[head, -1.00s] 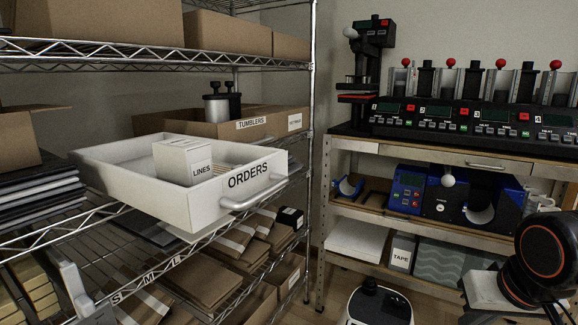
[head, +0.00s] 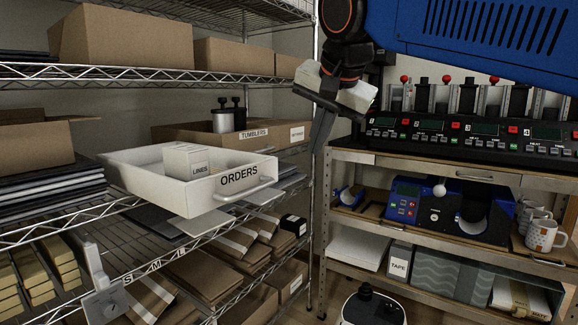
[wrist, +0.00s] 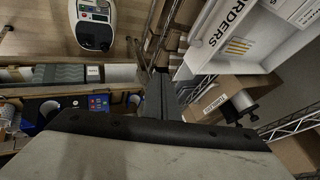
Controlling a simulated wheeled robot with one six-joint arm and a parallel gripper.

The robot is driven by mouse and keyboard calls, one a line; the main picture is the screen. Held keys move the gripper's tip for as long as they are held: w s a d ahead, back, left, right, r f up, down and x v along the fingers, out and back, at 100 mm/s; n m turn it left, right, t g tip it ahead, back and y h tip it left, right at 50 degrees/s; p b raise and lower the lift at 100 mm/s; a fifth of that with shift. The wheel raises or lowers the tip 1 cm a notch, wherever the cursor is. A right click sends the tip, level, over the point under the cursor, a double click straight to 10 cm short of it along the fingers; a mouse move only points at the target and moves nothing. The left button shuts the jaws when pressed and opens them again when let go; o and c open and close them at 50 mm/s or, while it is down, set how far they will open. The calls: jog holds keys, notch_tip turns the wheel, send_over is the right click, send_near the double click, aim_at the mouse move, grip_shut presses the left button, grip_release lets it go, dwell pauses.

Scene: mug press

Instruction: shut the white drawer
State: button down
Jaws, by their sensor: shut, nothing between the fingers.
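The white drawer (head: 150,190), labelled ORDERS, stands out past the front edge of the wire shelf in the head view. Its silver handle (head: 246,189) is on the front face, and a white box marked LINES (head: 187,160) stands inside. The drawer also shows at the upper right of the wrist view (wrist: 258,52). My gripper (head: 321,138) is shut and empty, fingers pointing down, to the right of the drawer front and higher than its handle. Its dark fingers also show in the wrist view (wrist: 158,97). They are apart from the drawer.
A metal shelf post (head: 313,200) stands near my gripper. A workbench (head: 440,170) with presses is to the right, with mugs (head: 543,235) on its lower shelf. Cardboard boxes (head: 120,38) fill the upper shelf. A white and black machine (head: 372,306) sits on the floor.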

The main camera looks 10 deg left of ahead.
jog(key=w+a+f, duration=0.6)
jog(key=a, duration=0.3)
jog(key=shift+f, duration=0.25)
dwell(0.6)
